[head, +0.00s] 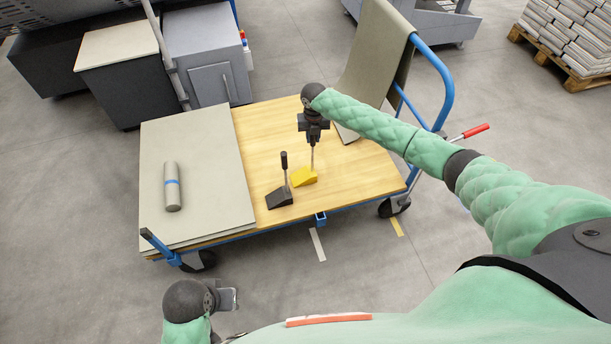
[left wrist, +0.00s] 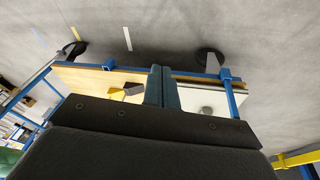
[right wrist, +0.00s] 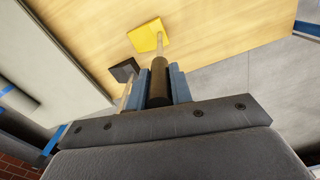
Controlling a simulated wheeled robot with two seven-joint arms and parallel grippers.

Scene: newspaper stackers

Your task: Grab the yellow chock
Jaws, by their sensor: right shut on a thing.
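The yellow chock (head: 304,177) is a wedge with an upright rod and dark grip, at the cart's wooden deck (head: 262,140). My right gripper (head: 313,138) is above it, shut on its dark grip. In the right wrist view the grip sits between the blue fingers (right wrist: 160,85), with the yellow wedge (right wrist: 147,37) beyond. I cannot tell whether the wedge touches the deck. My left gripper (head: 229,298) is in front of the cart, empty, its fingers (left wrist: 163,86) together in the left wrist view.
A black chock (head: 279,198) with an upright handle stands just left of the yellow one. Grey sheets (head: 205,150) with a grey roll (head: 172,188) cover the deck's left part. A blue handle frame (head: 443,75) with a draped sheet (head: 372,60) rises at the right.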

